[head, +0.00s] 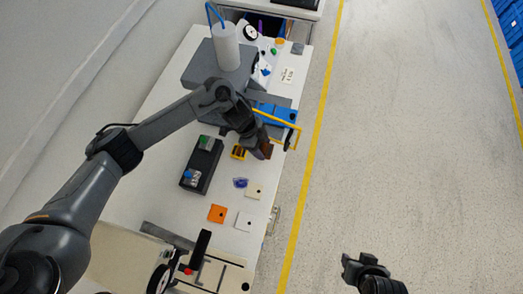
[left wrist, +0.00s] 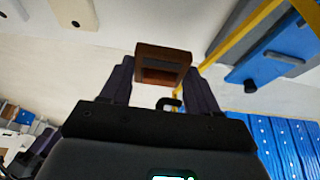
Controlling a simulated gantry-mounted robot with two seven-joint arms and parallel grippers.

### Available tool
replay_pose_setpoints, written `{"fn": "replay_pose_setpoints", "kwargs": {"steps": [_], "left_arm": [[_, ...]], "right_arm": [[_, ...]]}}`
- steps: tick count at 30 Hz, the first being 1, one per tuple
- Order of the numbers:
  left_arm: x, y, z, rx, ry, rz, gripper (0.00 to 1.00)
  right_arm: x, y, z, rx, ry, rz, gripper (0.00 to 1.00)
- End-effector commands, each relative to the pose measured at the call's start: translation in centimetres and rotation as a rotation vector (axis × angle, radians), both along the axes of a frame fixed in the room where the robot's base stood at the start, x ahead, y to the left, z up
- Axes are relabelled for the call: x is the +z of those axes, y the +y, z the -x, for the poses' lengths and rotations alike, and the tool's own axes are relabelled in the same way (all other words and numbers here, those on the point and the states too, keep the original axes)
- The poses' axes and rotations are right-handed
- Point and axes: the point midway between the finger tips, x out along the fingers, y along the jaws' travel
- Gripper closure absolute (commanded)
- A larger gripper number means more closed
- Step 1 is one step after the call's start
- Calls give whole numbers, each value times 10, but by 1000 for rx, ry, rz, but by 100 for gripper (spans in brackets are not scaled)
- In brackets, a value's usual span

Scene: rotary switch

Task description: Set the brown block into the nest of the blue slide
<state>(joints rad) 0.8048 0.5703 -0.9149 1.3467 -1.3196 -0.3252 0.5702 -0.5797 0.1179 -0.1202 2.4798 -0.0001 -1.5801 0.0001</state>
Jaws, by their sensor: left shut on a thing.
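The brown block (left wrist: 163,64) is gripped between the two dark fingers of my left gripper (left wrist: 160,85) in the left wrist view; it has a recess on the side facing the camera. In the head view, my left gripper (head: 262,148) holds the brown block (head: 267,152) near the table's right edge, just below the blue slide (head: 277,112). The slide also shows at the upper right of the left wrist view (left wrist: 268,62), apart from the block. I cannot make out its nest. My right gripper (head: 362,268) is over the floor, and its opening is unclear.
A yellow bar frame (head: 291,131) stands beside the slide, close to my left gripper. A white cylinder (head: 226,48) stands farther back.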

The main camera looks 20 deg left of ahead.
Motion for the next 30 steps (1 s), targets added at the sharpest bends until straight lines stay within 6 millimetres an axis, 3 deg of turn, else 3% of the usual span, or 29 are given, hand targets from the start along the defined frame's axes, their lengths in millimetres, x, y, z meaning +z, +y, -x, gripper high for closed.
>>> {"fn": "replay_pose_setpoints", "kwargs": {"steps": [1,9,15,24,30], "left_arm": [[17,0,-1,-2,-6,1,70],[95,1,-2,-1,-7,-3,70],[144,1,-2,-1,-7,-4,70],[188,0,-1,0,-2,-2,70],[195,0,3,0,1,-2,70]], "right_arm": [[4,0,0,2,0,2,57],[17,-2,0,5,1,7,57],[32,-2,0,4,-1,7,57],[41,0,0,2,0,2,57],[43,0,0,-1,-1,-3,57]]}}
